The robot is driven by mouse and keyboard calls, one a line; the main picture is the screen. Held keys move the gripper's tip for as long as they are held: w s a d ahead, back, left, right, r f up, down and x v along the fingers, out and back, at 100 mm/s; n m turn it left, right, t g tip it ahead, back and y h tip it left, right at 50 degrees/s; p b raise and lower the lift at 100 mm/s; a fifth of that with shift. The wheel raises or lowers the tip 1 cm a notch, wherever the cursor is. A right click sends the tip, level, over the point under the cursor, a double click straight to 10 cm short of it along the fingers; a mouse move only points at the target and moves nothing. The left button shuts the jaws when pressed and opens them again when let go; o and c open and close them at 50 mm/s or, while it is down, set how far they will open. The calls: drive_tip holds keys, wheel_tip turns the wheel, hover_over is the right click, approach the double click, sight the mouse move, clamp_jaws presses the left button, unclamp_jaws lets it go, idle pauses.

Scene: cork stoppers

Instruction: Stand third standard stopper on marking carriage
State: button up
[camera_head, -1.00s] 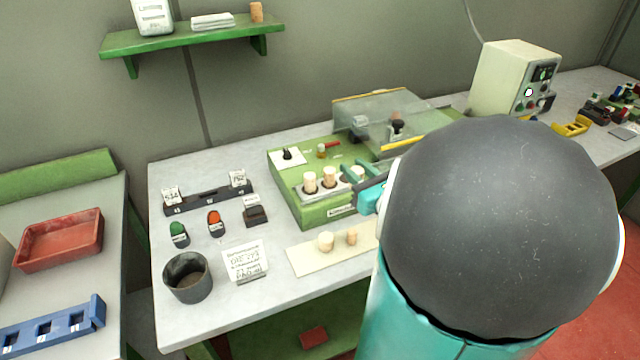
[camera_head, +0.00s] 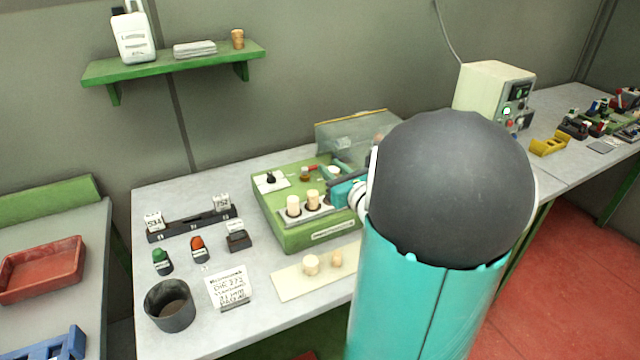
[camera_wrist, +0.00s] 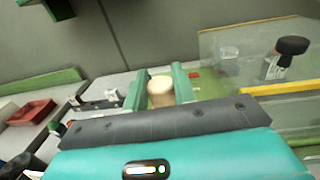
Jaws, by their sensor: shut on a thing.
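The green machine (camera_head: 300,236) carries a pale marking carriage (camera_head: 324,212). Two pale cork stoppers, a left one (camera_head: 293,206) and a right one (camera_head: 313,198), stand upright in it. My gripper (camera_head: 341,176) is at the right of these two, over the carriage's right end. In the wrist view, my gripper (camera_wrist: 160,84) is shut on a pale stopper (camera_wrist: 160,88), upright between the two green fingers. The lower part of this stopper is hidden by my gripper's body, so I cannot tell whether it touches the carriage. My arm hides it in the head view.
A clear guard (camera_head: 350,138) stands behind the carriage; it fills the right of the wrist view, with a black knob (camera_wrist: 292,45). A cream board (camera_head: 290,284) in front holds two stoppers, a wider one (camera_head: 311,264) and a smaller one (camera_head: 336,258). A dark cup (camera_head: 170,305) stands front left.

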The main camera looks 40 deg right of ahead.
drive_tip(key=w+d+f, duration=0.1)
drive_tip(key=f, duration=0.1)
drive_tip(key=w+d+f, duration=0.1)
drive_tip(key=f, duration=0.1)
drive_tip(key=w+d+f, duration=0.2)
drive_tip(key=shift+f, duration=0.1)
drive_tip(key=shift+w+f, duration=0.15)
drive_tip(key=shift+f, duration=1.45)
drive_tip(key=shift+f, duration=0.1)
drive_tip(key=o, duration=0.6)
